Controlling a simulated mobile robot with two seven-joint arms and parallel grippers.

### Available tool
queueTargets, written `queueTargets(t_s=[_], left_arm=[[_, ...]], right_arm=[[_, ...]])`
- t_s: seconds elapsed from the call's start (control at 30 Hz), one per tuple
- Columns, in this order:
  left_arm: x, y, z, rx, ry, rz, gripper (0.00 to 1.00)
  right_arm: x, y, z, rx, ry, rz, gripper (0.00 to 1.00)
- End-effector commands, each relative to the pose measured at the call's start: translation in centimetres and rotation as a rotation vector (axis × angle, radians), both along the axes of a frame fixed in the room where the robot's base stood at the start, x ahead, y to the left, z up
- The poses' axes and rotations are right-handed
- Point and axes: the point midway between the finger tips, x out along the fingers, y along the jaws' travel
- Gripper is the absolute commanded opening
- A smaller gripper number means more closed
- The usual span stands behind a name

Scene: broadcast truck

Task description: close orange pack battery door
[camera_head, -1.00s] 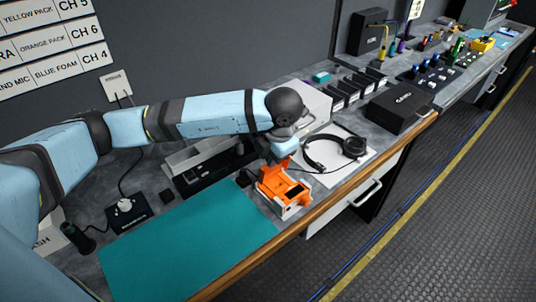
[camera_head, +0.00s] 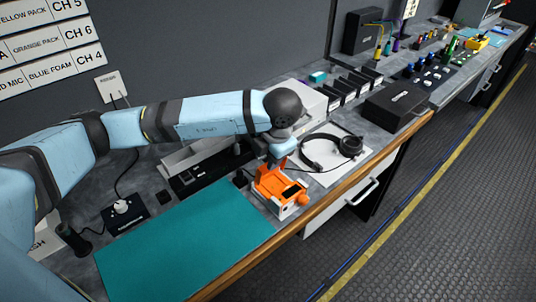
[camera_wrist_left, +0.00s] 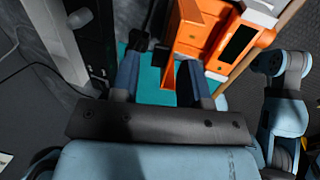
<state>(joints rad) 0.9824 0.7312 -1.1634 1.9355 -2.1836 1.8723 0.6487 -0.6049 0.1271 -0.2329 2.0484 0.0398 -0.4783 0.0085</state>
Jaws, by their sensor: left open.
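The orange pack (camera_head: 279,190) stands on the desk at the right edge of the teal mat, with its open side facing up. An orange flap, which looks like its battery door (camera_head: 279,166), stands raised at the pack's back, partly hidden by my gripper. My left gripper (camera_head: 279,158) is open and points down just above and behind the pack. In the left wrist view, my left fingers (camera_wrist_left: 160,78) are apart, and an orange panel (camera_wrist_left: 190,38) of the pack reaches toward the gap between them. I cannot tell whether they touch it.
The teal mat (camera_head: 180,245) lies clear in front. Headphones (camera_head: 335,152) rest on a white sheet to the right of the pack. A small black block (camera_head: 240,179) and a dark tray (camera_head: 200,174) lie to its left. The wooden desk edge (camera_head: 255,257) is close in front.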

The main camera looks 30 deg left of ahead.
Motion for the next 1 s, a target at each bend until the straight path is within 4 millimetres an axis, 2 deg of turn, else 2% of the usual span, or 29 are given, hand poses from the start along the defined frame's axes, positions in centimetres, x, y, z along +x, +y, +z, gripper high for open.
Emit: queueTargets(t_s=[0.17,0.47,0.6,0.8,1.0], left_arm=[[-0.2,-0.6,2.3,-0.002,-0.004,-0.001,0.41],[-0.8,-2.2,9.4,0.0,-0.007,-0.003,0.41],[-1.1,-2.8,11.4,0.001,-0.006,-0.001,0.41],[-1.3,-3.2,13.0,0.0,-0.002,-0.001,0.41],[-1.3,-3.3,13.2,0.0,-0.001,0.0,0.41]], right_arm=[[-0.2,0.0,-0.1,0.001,0.005,-0.001,0.0],[-0.1,0.3,0.4,0.009,0.004,-0.007,0.0],[0.0,0.4,0.7,0.008,-0.005,-0.007,0.0],[0.1,0.3,0.9,0.005,-0.013,-0.005,0.0],[0.1,0.0,0.8,-0.004,-0.012,0.002,0.0]])
